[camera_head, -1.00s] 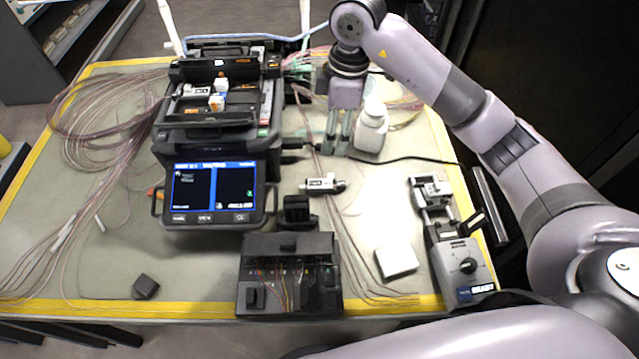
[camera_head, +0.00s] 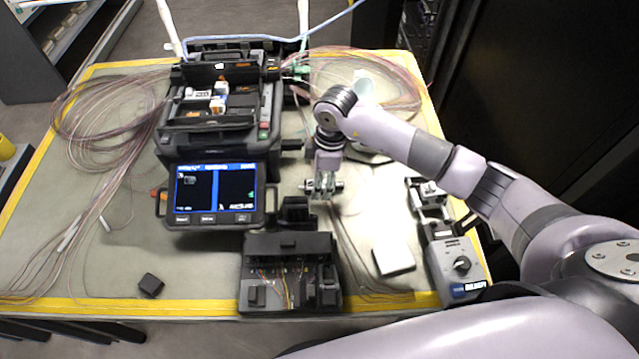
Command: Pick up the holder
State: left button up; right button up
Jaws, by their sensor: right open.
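The small silver and black holder (camera_head: 308,186) lies on the work mat between the splicer's screen and the right-hand device. My right gripper (camera_head: 323,190) points down right over it, with its fingers open around its middle. The fingers hide the holder's centre, and only its ends show. I cannot tell whether the fingers touch it. My left gripper is not in view.
The fusion splicer (camera_head: 215,125) with its lit screen (camera_head: 215,193) stands to the left. A black tool box (camera_head: 290,272) is in front, a white block (camera_head: 394,260) to its right. A grey device (camera_head: 455,265) stands near the right edge. Loose fibre coils lie at left and back.

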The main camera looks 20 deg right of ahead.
jog(key=shift+a+f, duration=0.1)
jog(key=shift+f, duration=0.45)
jog(key=shift+c, duration=0.5)
grip_shut()
